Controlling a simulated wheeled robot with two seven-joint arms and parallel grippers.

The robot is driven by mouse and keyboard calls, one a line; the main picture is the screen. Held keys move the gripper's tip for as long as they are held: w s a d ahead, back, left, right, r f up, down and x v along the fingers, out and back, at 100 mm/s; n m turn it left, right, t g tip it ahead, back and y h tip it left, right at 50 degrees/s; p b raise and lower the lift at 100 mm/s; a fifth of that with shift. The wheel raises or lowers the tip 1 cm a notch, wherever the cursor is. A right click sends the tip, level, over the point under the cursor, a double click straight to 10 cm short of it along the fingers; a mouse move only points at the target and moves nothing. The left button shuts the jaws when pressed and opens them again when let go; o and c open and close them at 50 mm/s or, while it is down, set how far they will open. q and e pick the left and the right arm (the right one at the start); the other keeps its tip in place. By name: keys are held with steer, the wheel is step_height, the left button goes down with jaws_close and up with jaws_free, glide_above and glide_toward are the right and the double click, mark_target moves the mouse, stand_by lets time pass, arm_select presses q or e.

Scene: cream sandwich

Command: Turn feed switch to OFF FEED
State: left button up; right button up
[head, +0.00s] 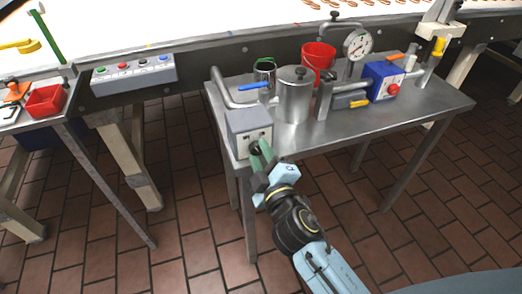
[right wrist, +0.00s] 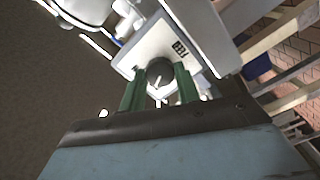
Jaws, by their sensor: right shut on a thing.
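The feed switch is a grey box (head: 249,130) at the front left corner of the steel table. Its front plate (right wrist: 168,46) faces the right wrist camera, with small lettering beside a dark round knob (right wrist: 159,72). My right gripper (head: 258,149) reaches up to the box from below. In the right wrist view its two green fingers (right wrist: 160,90) stand on either side of the knob and are shut on it. A light pointer mark shows on the knob, but which label it points to is too small to tell. My left gripper is not in view.
On the steel table (head: 440,106) stand a metal canister (head: 295,96), a red bucket (head: 318,60), a pressure gauge (head: 357,44) and a blue box with a red knob (head: 384,82). A button panel (head: 134,73) is on the conveyor's side at left. A red tray (head: 45,101) lies at far left.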

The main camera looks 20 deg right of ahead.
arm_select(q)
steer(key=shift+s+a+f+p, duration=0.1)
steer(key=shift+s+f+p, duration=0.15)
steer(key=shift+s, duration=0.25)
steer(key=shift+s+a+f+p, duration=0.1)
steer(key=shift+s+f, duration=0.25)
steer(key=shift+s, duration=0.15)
arm_select(e)
steer(key=shift+n, duration=0.9)
steer(key=o, duration=1)
steer(key=shift+s, duration=0.1)
